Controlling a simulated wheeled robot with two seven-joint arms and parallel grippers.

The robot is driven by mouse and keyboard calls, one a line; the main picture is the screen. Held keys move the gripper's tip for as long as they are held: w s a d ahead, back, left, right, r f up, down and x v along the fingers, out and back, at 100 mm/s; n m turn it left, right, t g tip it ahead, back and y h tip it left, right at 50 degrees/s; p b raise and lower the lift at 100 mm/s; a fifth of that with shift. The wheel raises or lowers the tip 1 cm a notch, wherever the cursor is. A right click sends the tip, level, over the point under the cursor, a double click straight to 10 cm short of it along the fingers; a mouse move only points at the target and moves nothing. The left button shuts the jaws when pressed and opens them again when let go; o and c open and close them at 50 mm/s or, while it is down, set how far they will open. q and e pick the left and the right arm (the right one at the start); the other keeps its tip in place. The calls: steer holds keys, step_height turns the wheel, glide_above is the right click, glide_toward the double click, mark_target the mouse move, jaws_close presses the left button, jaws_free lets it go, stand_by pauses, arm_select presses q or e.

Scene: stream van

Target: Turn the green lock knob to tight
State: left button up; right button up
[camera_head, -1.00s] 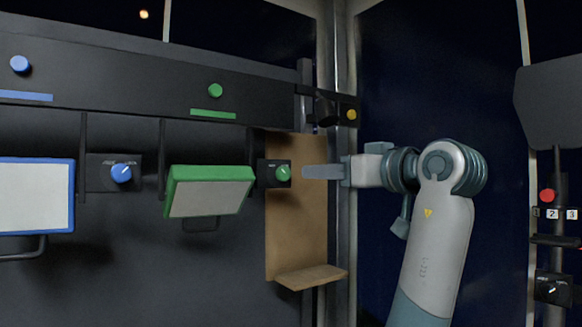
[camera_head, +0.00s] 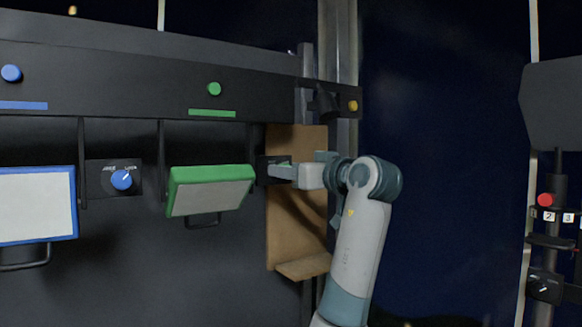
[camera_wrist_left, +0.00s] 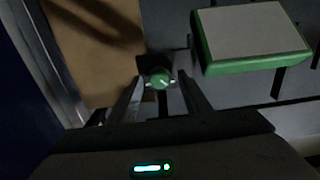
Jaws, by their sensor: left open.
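The green lock knob (camera_wrist_left: 159,77) sits on a small black plate. In the left wrist view it lies between the two fingertips of my left gripper (camera_wrist_left: 160,84). The fingers are open on either side of the knob; contact is unclear. My right gripper is in neither view.
A green-framed panel (camera_head: 212,196) hangs tilted just left of the knob. A brown board (camera_head: 285,225) with a small ledge (camera_head: 302,266) is behind my arm. A blue knob (camera_head: 121,180) and blue-framed panel (camera_head: 35,205) are farther left. A metal post (camera_head: 340,60) stands behind.

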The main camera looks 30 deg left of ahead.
arm_select(q)
steer(key=c, duration=1.1)
